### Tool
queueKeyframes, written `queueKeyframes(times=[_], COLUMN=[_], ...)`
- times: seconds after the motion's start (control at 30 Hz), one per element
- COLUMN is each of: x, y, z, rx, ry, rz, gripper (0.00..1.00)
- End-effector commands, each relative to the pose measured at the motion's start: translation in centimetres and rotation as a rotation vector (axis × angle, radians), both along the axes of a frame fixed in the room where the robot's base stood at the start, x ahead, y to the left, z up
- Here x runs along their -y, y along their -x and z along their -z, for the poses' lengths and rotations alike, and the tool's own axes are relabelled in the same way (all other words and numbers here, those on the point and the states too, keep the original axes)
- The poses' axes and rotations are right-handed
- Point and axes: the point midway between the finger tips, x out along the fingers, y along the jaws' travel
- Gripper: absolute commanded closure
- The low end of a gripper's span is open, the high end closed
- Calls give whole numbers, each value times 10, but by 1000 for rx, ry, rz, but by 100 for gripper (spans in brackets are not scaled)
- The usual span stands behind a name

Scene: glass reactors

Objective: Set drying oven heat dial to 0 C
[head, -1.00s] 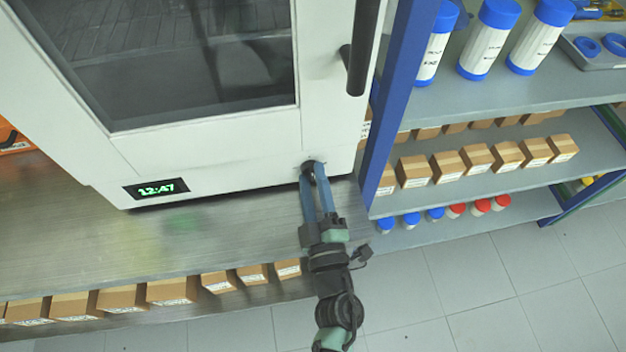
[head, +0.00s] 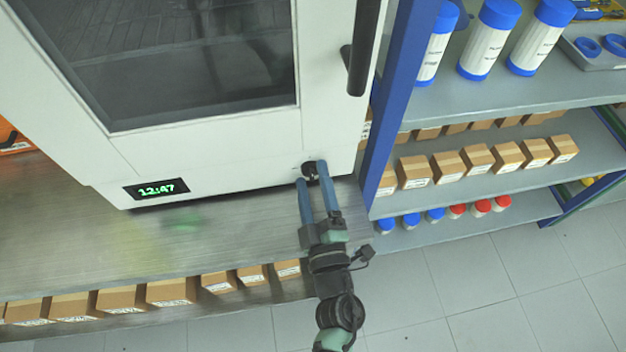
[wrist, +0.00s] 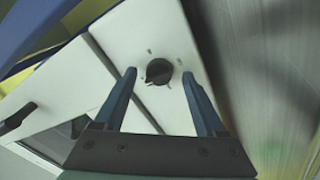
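My gripper (head: 312,172) is open in front of the dial. In the wrist view the fingertips (wrist: 159,73) stand one on each side of the dial, with gaps between them and it. The dial's marks are too small to read.
The oven's black door handle (head: 360,45) is above the dial. A blue shelf post (head: 392,110) stands close on the right, beside shelves of boxes and bottles. The bench top (head: 200,240) in front of the oven is clear.

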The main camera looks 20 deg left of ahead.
Motion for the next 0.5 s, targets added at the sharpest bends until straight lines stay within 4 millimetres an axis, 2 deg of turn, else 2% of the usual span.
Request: queueKeyframes(times=[0.27,0.5], x=[6,31], y=[8,45], z=[2,8], rx=[0,-3], ry=[0,1], rz=[2,3], gripper=[27,27])
